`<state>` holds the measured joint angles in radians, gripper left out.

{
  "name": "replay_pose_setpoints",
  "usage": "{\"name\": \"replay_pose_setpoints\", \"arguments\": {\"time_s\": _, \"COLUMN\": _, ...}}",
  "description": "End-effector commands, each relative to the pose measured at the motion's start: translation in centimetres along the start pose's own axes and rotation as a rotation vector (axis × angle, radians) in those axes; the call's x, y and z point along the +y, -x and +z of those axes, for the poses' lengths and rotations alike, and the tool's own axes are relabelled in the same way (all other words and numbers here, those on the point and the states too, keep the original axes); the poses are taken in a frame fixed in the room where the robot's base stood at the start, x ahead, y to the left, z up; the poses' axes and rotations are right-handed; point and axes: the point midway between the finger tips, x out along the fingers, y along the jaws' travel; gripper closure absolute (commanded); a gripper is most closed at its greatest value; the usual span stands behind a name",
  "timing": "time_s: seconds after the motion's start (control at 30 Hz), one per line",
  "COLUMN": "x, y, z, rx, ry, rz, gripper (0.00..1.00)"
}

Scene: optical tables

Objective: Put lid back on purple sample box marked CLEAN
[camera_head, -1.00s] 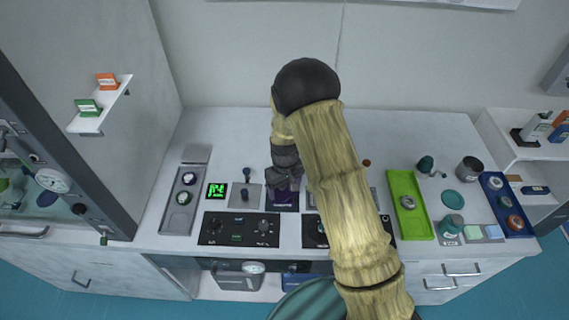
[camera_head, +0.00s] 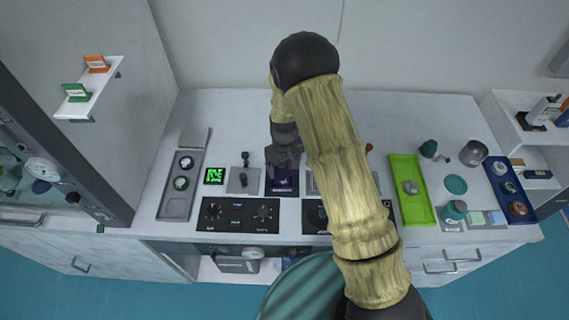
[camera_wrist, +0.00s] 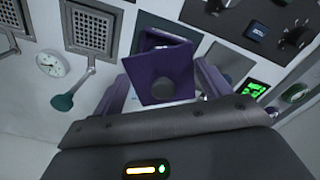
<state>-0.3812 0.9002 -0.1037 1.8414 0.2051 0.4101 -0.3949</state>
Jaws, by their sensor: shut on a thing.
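My gripper (camera_head: 284,160) is over the purple sample box (camera_head: 283,183) at the middle of the table. In the wrist view its fingers (camera_wrist: 163,84) stand on both sides of a purple square piece with a dark round spot, which I take to be the lid (camera_wrist: 160,90). The gripper is shut on it. The lid looks tilted against the purple rim behind it; whether it is seated on the box I cannot tell. The box has a pale label at its front in the head view, too small to read. My arm and gripper hide part of the box.
Left of the box are a green display (camera_head: 214,176) and a grey tray (camera_head: 180,195) with round parts. Black control panels (camera_head: 240,215) lie in front. A lime tray (camera_head: 412,205) and a blue tray (camera_head: 508,195) are at right. The table's back strip is mostly clear.

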Motion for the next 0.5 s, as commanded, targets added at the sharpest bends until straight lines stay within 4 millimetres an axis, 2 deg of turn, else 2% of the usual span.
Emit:
{"name": "replay_pose_setpoints", "arguments": {"time_s": 0.1, "x": 0.0, "y": -1.3, "z": 0.0, "rx": -0.001, "ry": 0.0, "rz": 0.0, "gripper": 0.46}}
{"name": "replay_pose_setpoints", "arguments": {"time_s": 0.5, "x": 0.0, "y": -4.4, "z": 0.0, "rx": -0.001, "ry": 0.001, "rz": 0.0, "gripper": 0.46}}
